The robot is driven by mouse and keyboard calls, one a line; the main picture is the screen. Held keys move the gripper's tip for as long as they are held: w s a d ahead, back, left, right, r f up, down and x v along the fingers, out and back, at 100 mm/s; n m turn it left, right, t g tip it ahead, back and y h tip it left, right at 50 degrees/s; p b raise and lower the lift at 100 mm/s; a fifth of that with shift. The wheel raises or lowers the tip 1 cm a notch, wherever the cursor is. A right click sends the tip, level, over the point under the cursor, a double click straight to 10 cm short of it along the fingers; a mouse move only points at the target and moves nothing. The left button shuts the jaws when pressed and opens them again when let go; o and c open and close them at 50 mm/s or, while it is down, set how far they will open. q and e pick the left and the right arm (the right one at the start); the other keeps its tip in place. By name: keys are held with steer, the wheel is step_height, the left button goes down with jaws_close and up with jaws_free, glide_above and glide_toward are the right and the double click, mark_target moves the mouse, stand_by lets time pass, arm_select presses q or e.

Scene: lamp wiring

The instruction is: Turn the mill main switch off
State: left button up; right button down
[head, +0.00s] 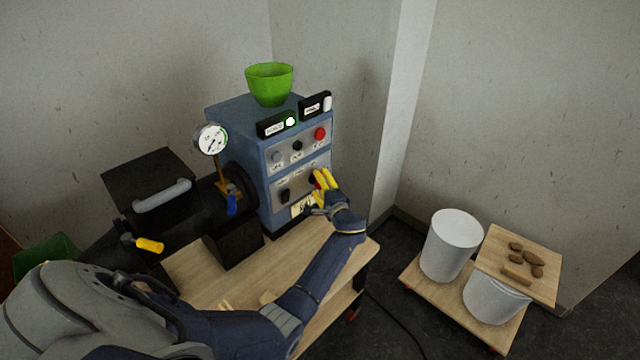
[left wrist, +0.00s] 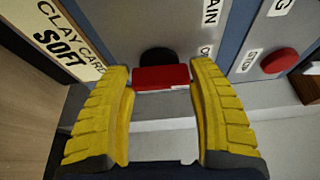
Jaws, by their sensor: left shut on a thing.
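The blue mill control box (head: 240,130) stands on the wooden bench top. Its main switch has a red handle (left wrist: 160,77) on a black round base (left wrist: 157,56), beside a partly hidden label that reads "AIN". My left gripper (head: 325,180) is at the lower right of the box front; in the left wrist view its yellow fingers (left wrist: 161,74) are either side of the red handle, shut on it. In the head view the fingers cover most of the switch. The handle's exact setting is hard to read. My right gripper is not in view.
A red stop button (left wrist: 280,60) is near the switch. A "CLAY CARD SOFT" card (left wrist: 65,42) is close by. A green bowl (head: 270,84) stands on the box. White buckets (head: 451,245) stand on a low board at right.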

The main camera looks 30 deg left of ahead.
arm_select(q)
steer(key=shift+a+n, duration=0.1)
steer(key=shift+n, duration=0.4)
steer(key=o, duration=1.2)
steer(key=v, duration=1.2)
steer(key=shift+f, duration=0.25)
